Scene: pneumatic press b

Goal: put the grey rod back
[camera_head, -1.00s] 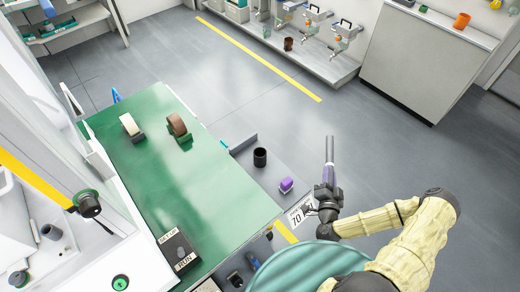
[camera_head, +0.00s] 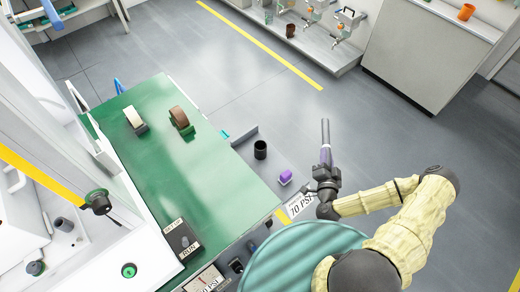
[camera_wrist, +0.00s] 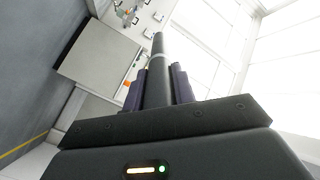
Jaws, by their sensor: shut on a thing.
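The grey rod (camera_head: 325,132) stands nearly upright in the head view, held between the purple fingers of my gripper (camera_head: 326,154). In the wrist view the rod (camera_wrist: 158,72) runs away from my gripper (camera_wrist: 160,88), with a finger on each side of it. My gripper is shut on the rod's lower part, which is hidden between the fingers. In the picture, the gripper is to the right of a black cup (camera_head: 260,150) and a purple block (camera_head: 286,177). The cup's inside looks dark.
A 70 PSI label (camera_head: 301,204) is near my gripper. A grey cabinet (camera_head: 420,60) stands at the back. The floor behind the rod is clear.

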